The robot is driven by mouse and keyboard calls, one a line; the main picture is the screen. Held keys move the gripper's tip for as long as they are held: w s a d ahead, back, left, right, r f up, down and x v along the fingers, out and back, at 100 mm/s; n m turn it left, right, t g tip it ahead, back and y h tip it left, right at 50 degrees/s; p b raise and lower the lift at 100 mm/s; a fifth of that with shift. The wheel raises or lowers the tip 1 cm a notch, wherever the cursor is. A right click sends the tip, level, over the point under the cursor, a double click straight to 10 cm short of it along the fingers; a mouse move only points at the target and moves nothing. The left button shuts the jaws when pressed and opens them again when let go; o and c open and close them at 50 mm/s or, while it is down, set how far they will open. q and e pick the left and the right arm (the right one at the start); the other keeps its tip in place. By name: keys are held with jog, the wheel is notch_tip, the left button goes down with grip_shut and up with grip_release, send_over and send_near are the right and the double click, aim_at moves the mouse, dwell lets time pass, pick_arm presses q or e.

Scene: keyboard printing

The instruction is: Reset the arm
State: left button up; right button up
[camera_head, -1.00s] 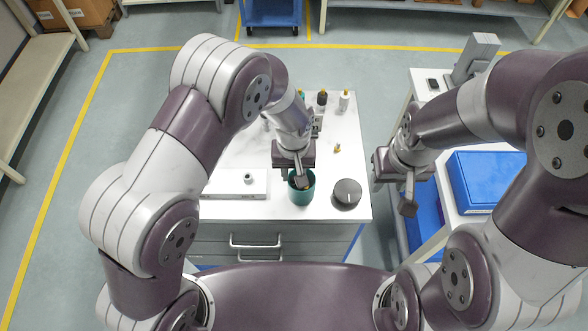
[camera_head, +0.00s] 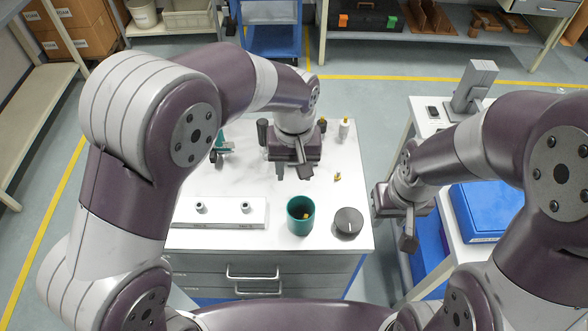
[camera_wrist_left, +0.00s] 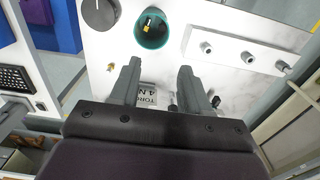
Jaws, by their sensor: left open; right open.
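My left gripper (camera_head: 292,170) is over the far middle of the white table (camera_head: 262,180) in the head view. In the left wrist view its two fingers (camera_wrist_left: 165,85) are spread apart with nothing held between them. A small label reading partly "TORQ" (camera_wrist_left: 149,98) shows beyond the fingers. My right gripper (camera_head: 405,228) hangs in the gap right of the white table, beside the blue box; its fingertips are hard to make out and no object shows in it.
A green cup (camera_head: 301,216) with something yellow inside stands at the table's front, beside a dark round knob (camera_head: 348,222). A white block with pegs (camera_head: 217,212) lies left. A white bottle (camera_head: 344,129) stands at the back. A blue box (camera_head: 482,212) is at right.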

dwell(0.4)
pick_arm(q)
jog(key=s+a+f, duration=0.1)
jog(key=s+a, duration=0.4)
jog(key=a, duration=0.4)
jog(key=s+a+t, duration=0.1)
jog(key=s+a, duration=0.4)
jog(key=a, duration=0.4)
jog(key=shift+a+f, duration=0.15)
jog(key=shift+f, duration=0.25)
jog(key=shift+s+a, duration=0.1)
